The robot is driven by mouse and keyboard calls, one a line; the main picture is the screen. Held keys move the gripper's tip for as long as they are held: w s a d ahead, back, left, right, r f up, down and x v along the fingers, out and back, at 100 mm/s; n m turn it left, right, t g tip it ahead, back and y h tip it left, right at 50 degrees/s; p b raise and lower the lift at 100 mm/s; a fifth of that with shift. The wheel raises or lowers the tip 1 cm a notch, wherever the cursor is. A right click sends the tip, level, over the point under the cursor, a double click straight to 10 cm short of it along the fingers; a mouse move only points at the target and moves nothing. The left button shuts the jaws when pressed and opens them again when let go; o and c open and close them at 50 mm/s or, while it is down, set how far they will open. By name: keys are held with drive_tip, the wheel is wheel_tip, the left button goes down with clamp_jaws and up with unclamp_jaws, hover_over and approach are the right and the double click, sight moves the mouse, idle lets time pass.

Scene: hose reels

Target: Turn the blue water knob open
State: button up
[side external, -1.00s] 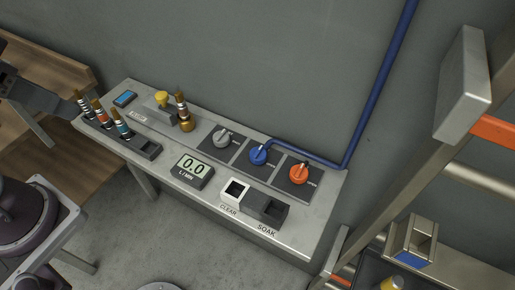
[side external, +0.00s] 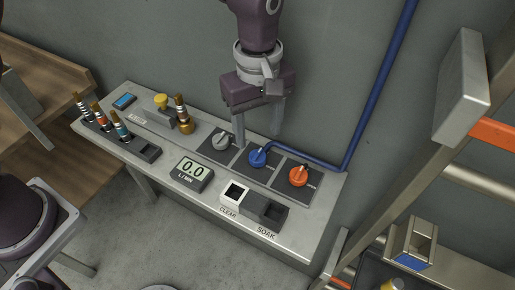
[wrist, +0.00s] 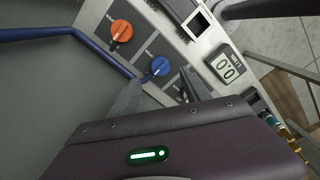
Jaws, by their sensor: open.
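The blue water knob (side external: 257,158) sits on a dark square plate on the grey bench, between a grey knob (side external: 220,142) and an orange knob (side external: 298,176). A blue pipe (side external: 375,85) meets the bench just behind it. My gripper (side external: 259,138) is open and empty, pointing down above and behind the blue knob, with its fingers spread to either side of it in the picture. In the wrist view the blue knob (wrist: 160,67) shows between the two fingertips. I cannot see contact with it. The flow display (side external: 192,171) reads 0.0.
The wall is close behind. A metal frame (side external: 415,140) rises at the right.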

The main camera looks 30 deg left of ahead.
sight(258, 153)
wheel_tip(258, 153, down, 7)
drive_tip(key=shift+r, duration=0.1)
clamp_jaws()
idle(0.3)
